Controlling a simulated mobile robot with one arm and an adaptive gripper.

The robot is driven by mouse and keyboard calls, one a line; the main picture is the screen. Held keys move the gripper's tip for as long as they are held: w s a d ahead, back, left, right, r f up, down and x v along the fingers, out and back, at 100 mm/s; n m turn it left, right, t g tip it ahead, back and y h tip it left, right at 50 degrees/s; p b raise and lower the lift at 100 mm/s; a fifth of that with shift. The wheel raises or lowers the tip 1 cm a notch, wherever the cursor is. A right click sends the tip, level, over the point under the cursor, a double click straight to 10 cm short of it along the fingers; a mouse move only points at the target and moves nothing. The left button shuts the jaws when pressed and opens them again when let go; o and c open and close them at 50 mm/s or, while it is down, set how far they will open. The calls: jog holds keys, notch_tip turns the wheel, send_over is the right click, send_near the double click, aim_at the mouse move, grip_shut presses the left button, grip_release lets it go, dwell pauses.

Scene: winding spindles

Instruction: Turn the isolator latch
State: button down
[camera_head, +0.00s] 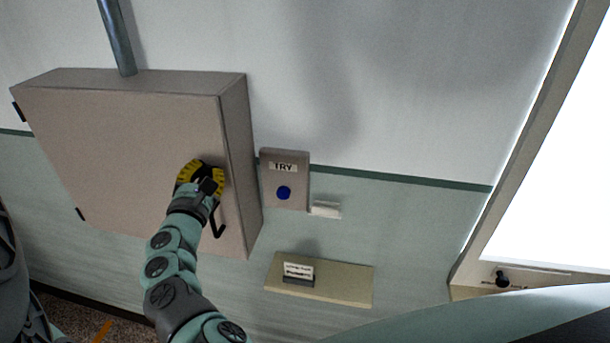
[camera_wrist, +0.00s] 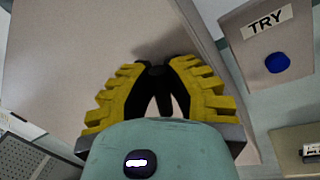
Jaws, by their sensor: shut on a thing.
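The grey isolator cabinet (camera_head: 120,130) hangs on the wall at the left, its door closed.
A grey plate marked TRY (camera_head: 284,167) with a blue button (camera_head: 284,192) is on the wall right of the cabinet. Below it is a beige shelf (camera_head: 345,285) with a small card. A pipe (camera_head: 117,38) runs up from the cabinet. A bright window is at the far right.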

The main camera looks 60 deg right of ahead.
jog(key=m+b, duration=0.2)
jog(key=b, duration=0.1)
jog(key=f+m+h+b, duration=0.1)
jog(key=m+b, duration=0.4)
jog(key=b, duration=0.1)
jog(key=shift+s+d+f+g, duration=0.15)
jog(key=shift+s+f+g, duration=0.05)
jog(key=shift+s+g, duration=0.1)
jog(key=shift+s+m+g+h+b, duration=0.1)
jog(key=shift+m+g+h+b, duration=0.35)
jog(key=shift+m+b, duration=1.35)
jog(key=shift+m+g+h+b, duration=0.35)
jog(key=shift+m+g+b, duration=0.1)
jog(key=shift+m+b, duration=1.3)
jog(key=shift+m, duration=0.25)
jog(key=c, duration=0.9)
grip_release()
jog(key=shift+c, duration=0.2)
